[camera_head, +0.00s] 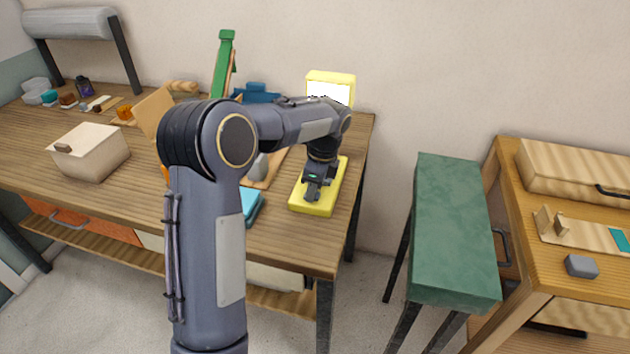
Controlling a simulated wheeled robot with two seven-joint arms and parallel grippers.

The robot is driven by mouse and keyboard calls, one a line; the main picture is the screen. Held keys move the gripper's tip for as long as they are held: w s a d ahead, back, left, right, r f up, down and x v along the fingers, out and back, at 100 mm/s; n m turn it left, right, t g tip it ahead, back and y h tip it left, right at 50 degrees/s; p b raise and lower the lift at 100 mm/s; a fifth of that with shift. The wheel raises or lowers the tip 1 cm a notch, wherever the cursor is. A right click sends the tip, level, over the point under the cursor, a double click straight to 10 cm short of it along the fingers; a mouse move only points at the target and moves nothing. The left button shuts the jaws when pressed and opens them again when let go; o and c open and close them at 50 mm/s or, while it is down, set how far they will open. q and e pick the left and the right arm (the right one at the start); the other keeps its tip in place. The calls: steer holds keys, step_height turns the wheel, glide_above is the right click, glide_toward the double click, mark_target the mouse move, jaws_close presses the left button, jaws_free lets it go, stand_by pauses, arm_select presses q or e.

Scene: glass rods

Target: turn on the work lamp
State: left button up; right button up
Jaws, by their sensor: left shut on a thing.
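The yellow work lamp stands near the right end of the wooden workbench. Its head (331,78) has a yellow frame around a bright white panel that faces me. Its flat yellow base (328,205) lies on the bench top, near the right edge. My left gripper (312,191) points down over the middle of this base and is shut on a small part of the lamp there. The fingers hide that part, so its shape and position cannot be told. My left arm hides the stretch between head and base. My right gripper is not in view.
A green-topped table (450,225) stands right of the workbench (290,250), across a gap. Behind my arm are a green upright tool (223,65) and a teal item (251,205). A pale box (90,152) sits on the left. A wooden cabinet is far right.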

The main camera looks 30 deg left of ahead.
arm_select(q)
steer(key=shift+o, duration=0.2)
steer(key=shift+a+h, duration=0.1)
steer(key=shift+h, duration=0.6)
steer(key=o, duration=1)
steer(key=shift+c, duration=0.2)
steer(key=shift+r, duration=0.1)
steer(key=r, duration=0.7)
steer(key=shift+d+r+p, duration=0.2)
steer(key=shift+p, duration=0.1)
steer(key=shift+r, duration=0.15)
